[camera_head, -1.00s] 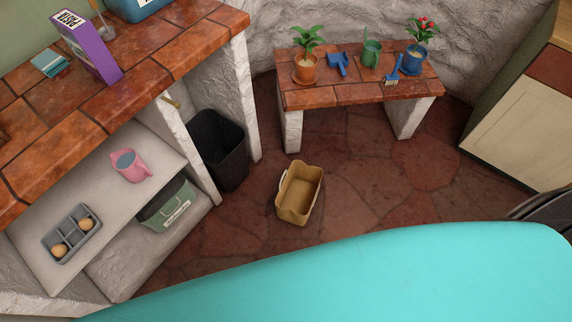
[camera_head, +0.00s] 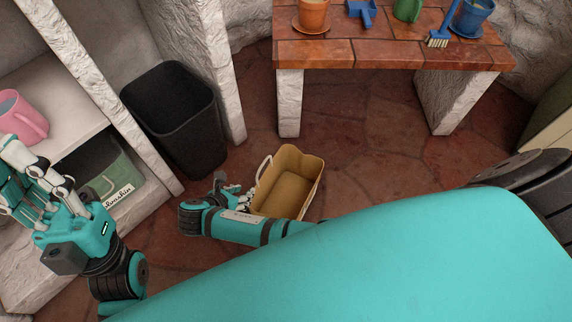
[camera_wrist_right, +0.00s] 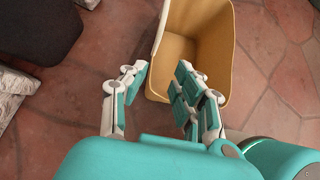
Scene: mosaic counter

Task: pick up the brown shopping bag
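The brown shopping bag (camera_head: 287,183) stands upright and open-topped on the floor, with a white handle (camera_head: 263,167) at its left side. In the right wrist view the bag (camera_wrist_right: 205,45) is just ahead of my fingers. My right gripper (camera_head: 229,187) is low beside the bag's left side. In the wrist view my right gripper (camera_wrist_right: 160,76) has its fingers apart, with the bag's near left edge roughly between them; I cannot tell if they touch it. My left gripper (camera_head: 22,180) is at the far left by the shelf, with fingers spread and empty.
A black bin (camera_head: 172,115) stands left of the bag. A green bag (camera_head: 115,175) and a pink jug (camera_head: 22,118) are in the shelving at left. A tiled bench (camera_head: 390,52) with pots and tools stands behind. The floor right of the bag is clear.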

